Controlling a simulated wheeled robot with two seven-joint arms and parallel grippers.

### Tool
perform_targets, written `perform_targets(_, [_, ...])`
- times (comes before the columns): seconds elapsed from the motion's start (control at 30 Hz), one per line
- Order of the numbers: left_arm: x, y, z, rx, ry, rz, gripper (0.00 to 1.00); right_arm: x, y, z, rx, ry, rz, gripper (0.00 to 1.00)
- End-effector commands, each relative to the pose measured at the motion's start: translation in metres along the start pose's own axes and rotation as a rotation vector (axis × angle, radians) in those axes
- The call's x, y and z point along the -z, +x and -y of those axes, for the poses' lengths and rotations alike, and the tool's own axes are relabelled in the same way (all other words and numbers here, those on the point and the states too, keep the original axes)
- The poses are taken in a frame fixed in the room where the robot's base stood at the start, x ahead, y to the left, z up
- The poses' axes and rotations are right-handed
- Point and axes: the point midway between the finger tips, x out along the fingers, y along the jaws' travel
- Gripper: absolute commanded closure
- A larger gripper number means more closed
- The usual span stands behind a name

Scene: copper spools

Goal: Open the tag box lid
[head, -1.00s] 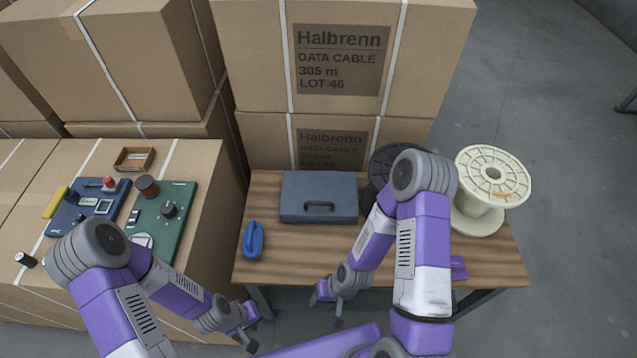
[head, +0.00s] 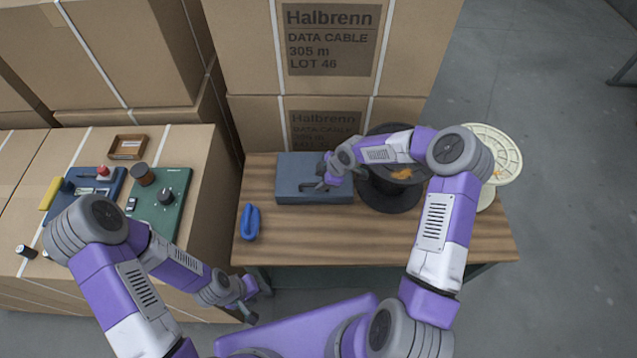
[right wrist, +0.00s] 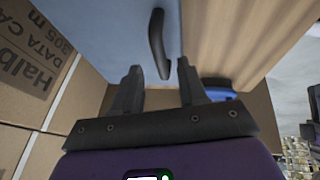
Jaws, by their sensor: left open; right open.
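The tag box (head: 293,177) is a blue-grey box with its lid down, standing on the wooden table in front of the stacked cartons. My right gripper (head: 325,180) is open over the right part of the lid, by the dark handle. In the right wrist view the handle (right wrist: 159,43) stands on the blue lid (right wrist: 115,30), ahead of and between the open fingertips (right wrist: 160,72); the fingers look apart from it. In the head view the gripper hides much of the handle. My left gripper (head: 252,298) is open and empty, low in front of the table.
A blue object (head: 249,222) lies left of the box on the wooden table (head: 330,235). A black spool (head: 388,190) and a cream spool (head: 500,155) stand at the right. Cartons (head: 330,70) rise close behind. The table's front middle is clear.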

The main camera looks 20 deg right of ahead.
Motion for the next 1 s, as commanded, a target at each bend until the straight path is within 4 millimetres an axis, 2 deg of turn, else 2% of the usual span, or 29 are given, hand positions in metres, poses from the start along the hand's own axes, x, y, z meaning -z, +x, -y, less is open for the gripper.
perform_targets(0.03, [0.000,0.004,0.001,0.000,0.000,0.000,0.56,0.000,0.010,0.001,0.001,-0.001,-0.001,0.58])
perform_targets(0.2, [0.000,0.007,0.002,0.000,0.000,0.000,0.56,0.000,0.024,0.000,0.000,0.002,-0.001,0.58])
perform_targets(0.5, [0.000,0.006,0.002,0.000,0.000,0.000,0.56,0.000,0.026,0.000,-0.001,0.002,-0.001,0.58])
perform_targets(0.57, [0.000,0.006,0.002,0.000,0.000,0.000,0.56,0.000,0.026,0.000,-0.001,0.002,-0.001,0.64])
perform_targets(0.8, [0.000,0.006,0.002,0.000,0.000,0.000,0.56,0.000,0.026,0.000,-0.001,0.003,-0.001,1.00])
perform_targets(1.0, [0.000,0.006,0.002,0.000,0.000,0.000,0.56,0.000,0.026,0.000,-0.001,0.003,-0.001,1.00])
